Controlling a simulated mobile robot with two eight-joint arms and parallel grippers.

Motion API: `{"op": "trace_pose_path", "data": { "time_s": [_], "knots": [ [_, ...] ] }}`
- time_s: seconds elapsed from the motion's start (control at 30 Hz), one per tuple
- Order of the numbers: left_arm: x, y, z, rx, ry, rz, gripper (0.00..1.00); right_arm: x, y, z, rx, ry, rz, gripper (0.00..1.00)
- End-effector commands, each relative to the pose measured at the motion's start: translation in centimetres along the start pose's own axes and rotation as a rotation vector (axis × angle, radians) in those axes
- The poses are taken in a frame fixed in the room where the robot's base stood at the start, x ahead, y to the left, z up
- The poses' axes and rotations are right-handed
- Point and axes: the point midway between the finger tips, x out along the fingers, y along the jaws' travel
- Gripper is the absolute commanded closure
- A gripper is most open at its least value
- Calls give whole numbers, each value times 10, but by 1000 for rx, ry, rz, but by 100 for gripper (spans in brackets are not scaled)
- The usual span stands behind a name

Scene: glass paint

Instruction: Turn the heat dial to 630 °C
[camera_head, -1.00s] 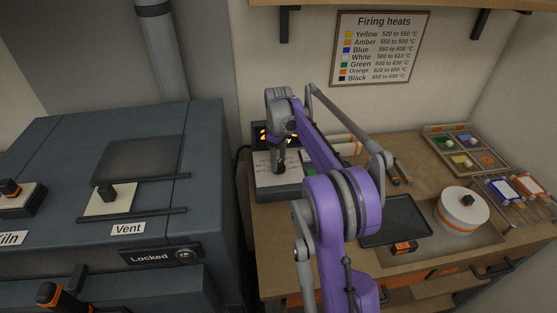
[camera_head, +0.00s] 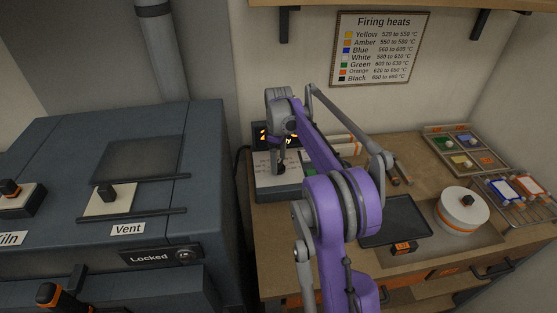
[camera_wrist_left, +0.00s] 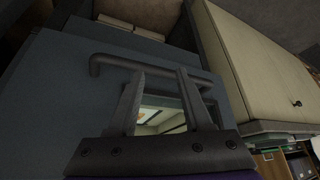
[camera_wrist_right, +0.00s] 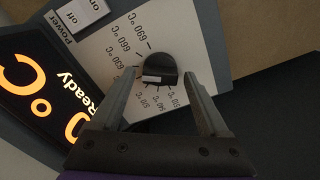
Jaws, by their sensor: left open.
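The heat dial (camera_wrist_right: 157,68) is a black round knob with a pale mark on its lower left side, on a light panel, in the right wrist view. Printed temperatures ring it, with 690, 660 and 630 on the upper left and lower values below. My right gripper (camera_wrist_right: 160,74) is open, its fingers on either side of the dial with gaps visible. In the head view this gripper (camera_head: 279,167) points down at the control box (camera_head: 281,192) and hides the dial. My left gripper (camera_wrist_left: 162,72) is open and empty in the left wrist view, near a dark bar handle (camera_wrist_left: 98,65).
A lit orange display (camera_wrist_right: 30,80) showing °C and "Ready" is beside the dial, its number cut off. A power switch (camera_wrist_right: 82,12) is above. The firing heats chart (camera_head: 380,48) hangs on the wall. A dark tray (camera_head: 395,222) and white turntable (camera_head: 463,212) stand right of my arm.

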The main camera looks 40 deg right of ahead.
Motion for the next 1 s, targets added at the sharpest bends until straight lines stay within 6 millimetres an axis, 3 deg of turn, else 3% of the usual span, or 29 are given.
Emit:
{"op": "trace_pose_path", "data": {
  "time_s": [0.37,0.47,0.8,1.0],
  "knots": [
    [0,0,0,0,0,0,50,-4,0,0,0,0,0,15],
    [-1,0,-1,0,1,0,50,-15,0,0,0,0,0,15],
    [-6,0,-8,0,8,0,50,-83,0,0,1,1,1,15],
    [-8,0,-11,0,11,0,50,-105,0,0,0,1,0,15]
  ]
}}
